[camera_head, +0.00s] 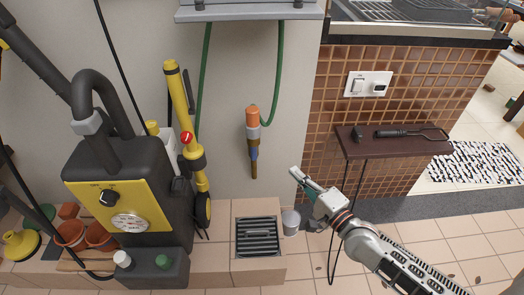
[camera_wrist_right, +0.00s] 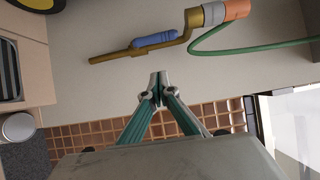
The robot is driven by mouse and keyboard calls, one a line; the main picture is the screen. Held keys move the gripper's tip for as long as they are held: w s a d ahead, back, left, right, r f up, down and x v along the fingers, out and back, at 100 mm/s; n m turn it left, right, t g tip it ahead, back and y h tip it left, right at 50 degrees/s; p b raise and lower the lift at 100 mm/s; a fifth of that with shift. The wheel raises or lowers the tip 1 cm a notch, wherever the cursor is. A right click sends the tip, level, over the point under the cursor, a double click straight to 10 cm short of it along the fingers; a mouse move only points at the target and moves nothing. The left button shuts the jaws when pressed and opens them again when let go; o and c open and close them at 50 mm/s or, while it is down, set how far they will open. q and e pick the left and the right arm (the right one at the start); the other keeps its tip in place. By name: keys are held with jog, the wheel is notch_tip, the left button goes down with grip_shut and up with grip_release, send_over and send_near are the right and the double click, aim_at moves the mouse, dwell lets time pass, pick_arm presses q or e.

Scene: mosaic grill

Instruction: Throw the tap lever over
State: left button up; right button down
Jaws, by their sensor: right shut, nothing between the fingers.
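The brass tap (camera_wrist_right: 110,56) runs along the wall in the right wrist view, with its blue lever (camera_wrist_right: 155,40) lying along the pipe. In the head view the tap (camera_head: 254,172) hangs spout down, below an orange and grey hose connector (camera_head: 252,117); the blue lever (camera_head: 253,153) is small there. My right gripper (camera_head: 294,172) is shut and empty, to the right of the tap and apart from it. In the right wrist view its fingertips (camera_wrist_right: 158,88) point towards the lever, with a gap between. My left gripper is not in view.
A green hose (camera_head: 275,80) loops above the tap. A yellow and black machine (camera_head: 130,200) stands left. A drain grate (camera_head: 257,237) lies below, with a metal cup (camera_head: 291,222) beside it. A dark shelf (camera_head: 395,148) juts from the tiled wall at right.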

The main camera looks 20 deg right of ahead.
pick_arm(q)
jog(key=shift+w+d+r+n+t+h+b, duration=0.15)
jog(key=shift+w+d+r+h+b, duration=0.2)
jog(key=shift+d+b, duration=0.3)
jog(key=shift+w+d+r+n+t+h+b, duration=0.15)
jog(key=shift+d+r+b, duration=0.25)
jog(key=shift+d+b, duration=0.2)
pick_arm(e)
jog(key=a+x, duration=0.2)
jog(key=x, duration=1)
jog(key=shift+a, duration=0.5)
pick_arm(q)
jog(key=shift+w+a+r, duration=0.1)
pick_arm(e)
jog(key=shift+r, duration=0.15)
